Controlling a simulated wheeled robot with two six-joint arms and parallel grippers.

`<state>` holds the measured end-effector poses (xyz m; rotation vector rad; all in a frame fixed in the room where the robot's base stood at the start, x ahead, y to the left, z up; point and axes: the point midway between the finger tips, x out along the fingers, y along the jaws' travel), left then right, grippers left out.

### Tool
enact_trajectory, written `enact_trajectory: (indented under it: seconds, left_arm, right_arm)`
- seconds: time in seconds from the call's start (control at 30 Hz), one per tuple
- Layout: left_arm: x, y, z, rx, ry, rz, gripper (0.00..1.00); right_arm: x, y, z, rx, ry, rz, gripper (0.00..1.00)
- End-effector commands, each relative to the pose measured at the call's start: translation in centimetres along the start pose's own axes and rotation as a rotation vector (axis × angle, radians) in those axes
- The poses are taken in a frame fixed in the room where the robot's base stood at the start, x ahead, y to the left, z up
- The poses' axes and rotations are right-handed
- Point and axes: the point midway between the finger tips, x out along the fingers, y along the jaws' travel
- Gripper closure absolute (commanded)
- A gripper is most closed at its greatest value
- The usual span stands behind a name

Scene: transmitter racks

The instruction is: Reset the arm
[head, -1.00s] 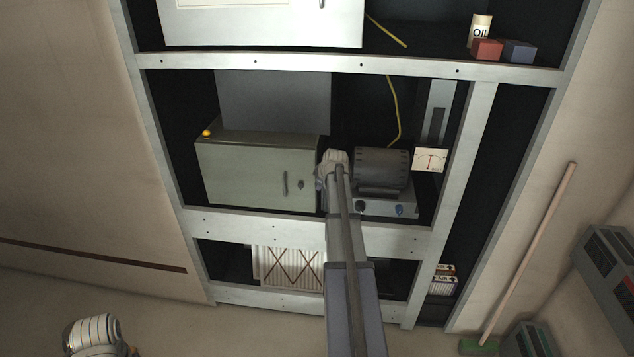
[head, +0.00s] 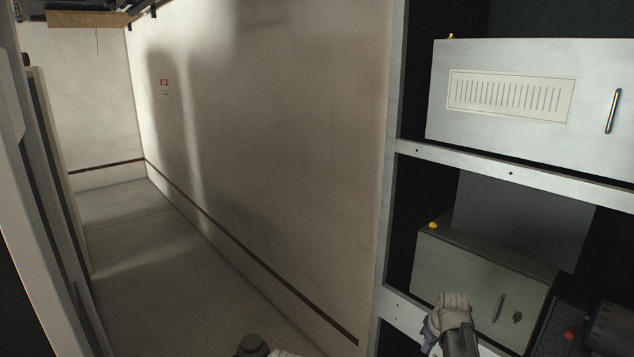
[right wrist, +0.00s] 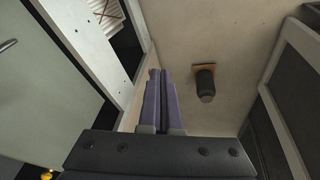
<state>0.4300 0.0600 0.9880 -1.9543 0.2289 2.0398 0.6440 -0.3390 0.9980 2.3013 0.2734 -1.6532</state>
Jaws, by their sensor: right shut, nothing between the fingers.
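My right gripper (head: 430,332) is low in the head view, in front of the grey-green cabinet in the rack, partly hidden by its own pale wrist. In the right wrist view its two purple fingers (right wrist: 161,78) lie together, shut with nothing between them. My left gripper is not in view; only a pale piece that may be my left arm shows at the bottom edge of the head view.
The grey-green cabinet (head: 480,285) stands on the lower shelf, with a white vented cabinet (head: 600,75) above it. The rack's white frame (head: 386,210) is an edge beside the right arm. Bare wall (head: 270,150) and open floor (head: 150,270) lie to the left.

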Motion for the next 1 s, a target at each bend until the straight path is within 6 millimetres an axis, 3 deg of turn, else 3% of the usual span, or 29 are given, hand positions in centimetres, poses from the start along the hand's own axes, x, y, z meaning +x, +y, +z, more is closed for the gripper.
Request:
enact_trajectory:
  seconds: [0.03, 0.2, 0.3, 0.4, 0.5, 0.63, 1.0]
  left_arm:
    - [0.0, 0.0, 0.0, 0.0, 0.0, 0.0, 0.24]
    - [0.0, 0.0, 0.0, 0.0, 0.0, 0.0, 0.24]
    - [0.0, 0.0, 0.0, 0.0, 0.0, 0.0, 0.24]
    - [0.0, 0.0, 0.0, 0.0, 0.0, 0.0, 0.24]
    - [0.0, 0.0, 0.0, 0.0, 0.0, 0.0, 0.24]
    - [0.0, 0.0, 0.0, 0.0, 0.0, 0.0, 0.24]
    - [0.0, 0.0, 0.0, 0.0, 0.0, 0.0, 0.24]
  right_arm:
    - [-0.4, -4.6, 0.1, -0.013, -0.026, -0.027, 1.0]
    - [-1.8, -16.5, 1.6, -0.014, -0.14, -0.078, 1.0]
    - [-3.0, -22.3, 3.5, -0.014, -0.207, -0.085, 1.0]
    - [-4.1, -26.8, 5.6, -0.013, -0.266, -0.077, 1.0]
    - [-5.2, -29.9, 7.5, -0.01, -0.31, -0.061, 1.0]
    - [-6.0, -32.2, 9.2, -0.007, -0.347, -0.043, 1.0]
    - [-6.4, -33.1, 9.9, 0.0, -0.363, -0.031, 1.0]
